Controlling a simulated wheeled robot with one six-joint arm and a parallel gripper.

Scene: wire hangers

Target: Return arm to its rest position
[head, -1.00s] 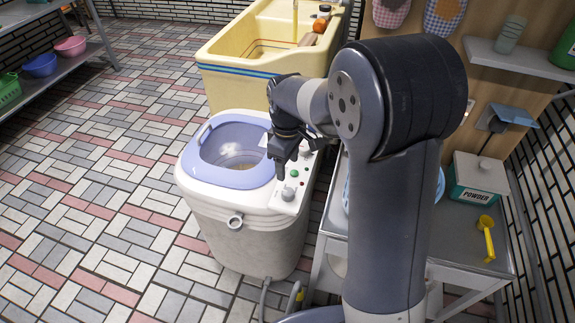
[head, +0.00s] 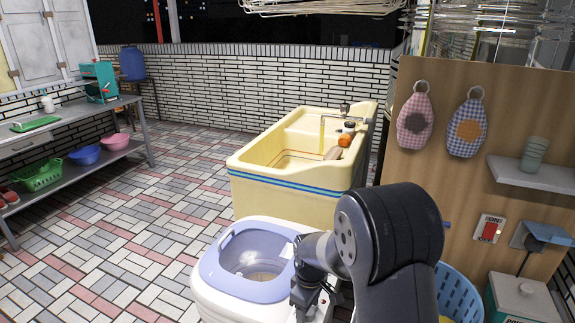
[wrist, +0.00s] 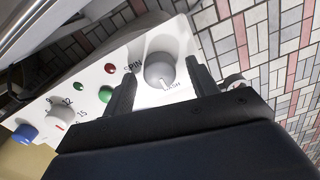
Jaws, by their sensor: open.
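My gripper (head: 304,300) is in the lower middle of the head view, over the right side of the washing machine's control panel. In the wrist view my gripper (wrist: 160,82) is open, its two dark fingers on either side of the grey spin/wash knob (wrist: 159,70). I cannot tell whether the fingers touch the knob. My arm (head: 385,240) reaches in from the lower right, bent at the elbow. The washing machine (head: 212,296) is white with a lilac rim (head: 215,265) and an open tub.
A yellow sink (head: 290,195) stands behind the machine. A blue basket (head: 458,292) and a wooden board (head: 465,190) with hanging mitts are at right. Wire hangers (head: 320,6) hang at the top. A shelf (head: 125,152) with basins stands left. Tiled floor at left is clear.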

